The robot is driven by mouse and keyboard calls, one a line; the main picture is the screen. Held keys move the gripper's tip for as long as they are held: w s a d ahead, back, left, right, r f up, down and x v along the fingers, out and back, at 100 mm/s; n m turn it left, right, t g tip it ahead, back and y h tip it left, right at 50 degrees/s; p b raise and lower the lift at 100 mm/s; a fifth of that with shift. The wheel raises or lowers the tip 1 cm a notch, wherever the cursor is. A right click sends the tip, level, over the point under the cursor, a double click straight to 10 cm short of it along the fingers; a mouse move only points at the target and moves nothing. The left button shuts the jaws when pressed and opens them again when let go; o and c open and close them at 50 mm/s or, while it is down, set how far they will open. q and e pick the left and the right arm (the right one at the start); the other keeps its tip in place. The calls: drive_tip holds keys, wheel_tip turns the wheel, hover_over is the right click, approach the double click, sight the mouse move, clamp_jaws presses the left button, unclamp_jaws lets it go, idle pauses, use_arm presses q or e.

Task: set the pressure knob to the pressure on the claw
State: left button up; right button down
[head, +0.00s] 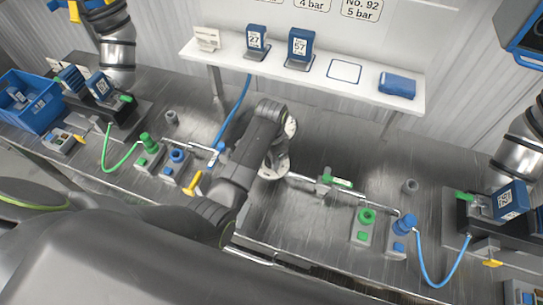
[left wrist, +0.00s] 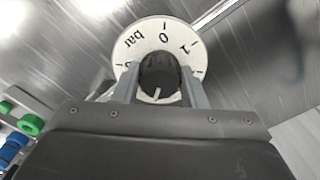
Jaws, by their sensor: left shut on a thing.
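My left gripper (head: 276,152) reaches over the middle of the steel bench and is shut on the black pressure knob (left wrist: 160,74). In the left wrist view, the fingers hold the knob's sides. Around the knob is a white round dial (left wrist: 128,52) with "bar", "0" and "1" visible at its far side. A white pointer line on the knob points toward the gripper's palm, away from the 0. The number at the pointer is hidden. Parts of the dial (head: 291,127) show beside the gripper in the head view. My right gripper is not in view.
A white shelf (head: 345,88) at the back holds blue blocks labelled 27 (head: 256,40) and 57 (head: 300,47). Wall labels above read "4 bar" and "No. 92 5 bar". A blue labelled device (head: 511,200) sits at right. Pipes and green and blue valves line the bench.

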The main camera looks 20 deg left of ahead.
use_arm(q)
drive_tip(key=m, duration=0.6)
drive_tip(key=shift+w+r+m, duration=0.1)
drive_tip(key=shift+m, duration=0.2)
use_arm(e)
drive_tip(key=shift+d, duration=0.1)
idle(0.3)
use_arm(q)
drive_tip(key=o, duration=1)
drive_tip(key=shift+c, duration=0.2)
